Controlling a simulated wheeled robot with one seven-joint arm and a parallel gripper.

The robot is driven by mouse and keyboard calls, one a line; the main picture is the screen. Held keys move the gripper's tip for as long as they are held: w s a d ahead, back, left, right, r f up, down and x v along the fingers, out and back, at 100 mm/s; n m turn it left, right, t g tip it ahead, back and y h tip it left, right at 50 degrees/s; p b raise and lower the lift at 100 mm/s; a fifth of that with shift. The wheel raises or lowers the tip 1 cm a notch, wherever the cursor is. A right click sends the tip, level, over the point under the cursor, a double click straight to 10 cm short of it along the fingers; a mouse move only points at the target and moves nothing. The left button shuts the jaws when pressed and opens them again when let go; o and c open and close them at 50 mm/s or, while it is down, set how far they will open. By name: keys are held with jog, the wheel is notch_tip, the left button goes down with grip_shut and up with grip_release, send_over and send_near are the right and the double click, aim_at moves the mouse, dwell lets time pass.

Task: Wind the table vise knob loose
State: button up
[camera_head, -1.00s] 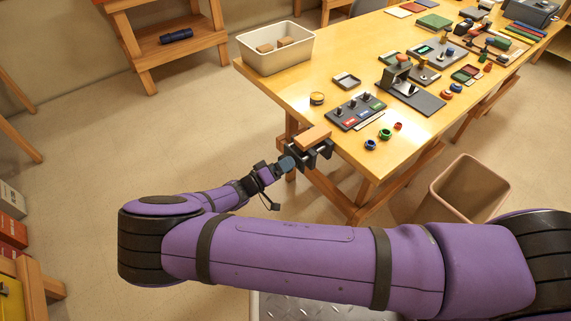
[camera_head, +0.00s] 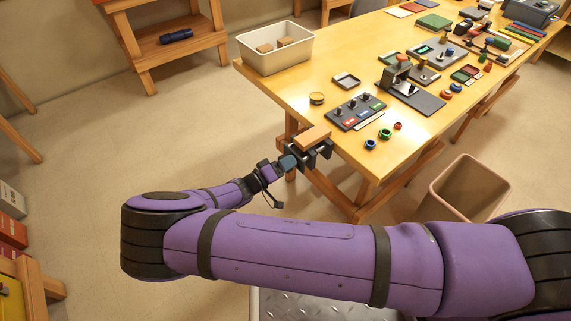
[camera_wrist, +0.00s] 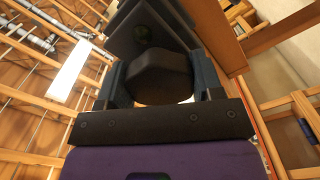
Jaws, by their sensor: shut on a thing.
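The table vise (camera_head: 318,152) is a dark clamp on the near edge of the wooden table, with a wooden block (camera_head: 313,136) on top. My gripper (camera_head: 287,163) is at the vise's near end, below the table top. In the wrist view the vise knob (camera_wrist: 158,77) is a dark, faceted piece between my two fingers, and my gripper (camera_wrist: 160,88) is shut on it. The dark vise body (camera_wrist: 145,32) stands behind the knob. In the head view the knob is hidden by my gripper.
The table (camera_head: 345,60) carries a switch panel (camera_head: 356,112), small coloured rings (camera_head: 385,134) and a cream bin (camera_head: 275,48) with blocks. A beige waste bin (camera_head: 466,188) stands on the floor at right. The floor left of the table is open.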

jog(key=n, duration=1.8)
jog(key=shift+r+n, duration=0.1)
jog(key=shift+n, duration=0.3)
jog(key=n, duration=0.5)
jog(key=shift+n, duration=0.4)
jog(key=o, duration=0.9)
